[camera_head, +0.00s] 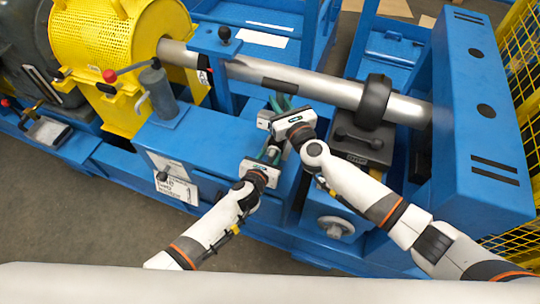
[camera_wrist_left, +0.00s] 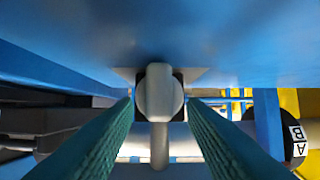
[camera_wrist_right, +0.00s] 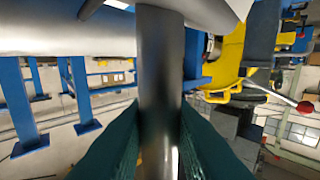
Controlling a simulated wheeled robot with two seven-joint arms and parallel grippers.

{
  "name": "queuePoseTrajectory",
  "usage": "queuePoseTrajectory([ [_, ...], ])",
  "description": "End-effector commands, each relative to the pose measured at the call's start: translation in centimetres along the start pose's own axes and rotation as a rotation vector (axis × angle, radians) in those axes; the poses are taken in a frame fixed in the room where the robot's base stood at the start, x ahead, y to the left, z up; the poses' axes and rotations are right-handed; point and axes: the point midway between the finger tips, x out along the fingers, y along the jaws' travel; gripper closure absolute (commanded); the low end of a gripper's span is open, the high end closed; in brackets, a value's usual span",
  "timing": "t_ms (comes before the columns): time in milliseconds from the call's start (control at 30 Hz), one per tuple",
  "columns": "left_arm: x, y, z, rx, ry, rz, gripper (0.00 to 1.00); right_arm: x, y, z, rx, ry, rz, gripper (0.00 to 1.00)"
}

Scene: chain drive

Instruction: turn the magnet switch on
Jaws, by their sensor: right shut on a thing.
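The magnet switch appears to be the grey round knob with a short lever (camera_wrist_left: 159,92) in the left wrist view. It is in front of a pale plate under a blue surface, its lever pointing down in the picture. My left gripper (camera_head: 271,152) is open, with its green fingers on either side of the knob and small gaps visible. In the left wrist view its fingertips (camera_wrist_left: 160,100) flank the knob. My right gripper (camera_head: 281,103) is shut on a dark grey post (camera_wrist_right: 160,60), which stands between its fingers in the right wrist view. The post's lower end is hidden.
A long steel shaft (camera_head: 330,89) with a black collar (camera_head: 374,101) runs above the grippers. A yellow guard (camera_head: 105,45) stands at left and a blue upright housing (camera_head: 485,110) at right. A red-knobbed lever (camera_head: 125,70) projects near the guard. Blue machine bed surrounds both hands.

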Motion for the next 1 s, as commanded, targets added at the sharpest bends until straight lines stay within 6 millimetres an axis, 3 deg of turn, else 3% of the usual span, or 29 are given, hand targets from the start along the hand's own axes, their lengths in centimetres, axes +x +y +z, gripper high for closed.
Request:
queuePoseTrajectory([
  [333, 0.37, 0.03, -0.02, 0.0, 0.0, 0.001, 0.62, -0.03, 0.0, 0.11, 0.0, -0.002, 0.0, 1.0],
  [567, 0.35, 0.02, -0.01, 0.0, 0.0, 0.001, 0.99, -0.03, 0.0, 0.11, 0.0, -0.002, 0.0, 1.0],
  [1000, 0.35, 0.28, 0.09, 0.081, -0.001, -0.033, 1.0, -0.03, 0.02, 0.12, 0.0, -0.002, 0.0, 1.0],
])
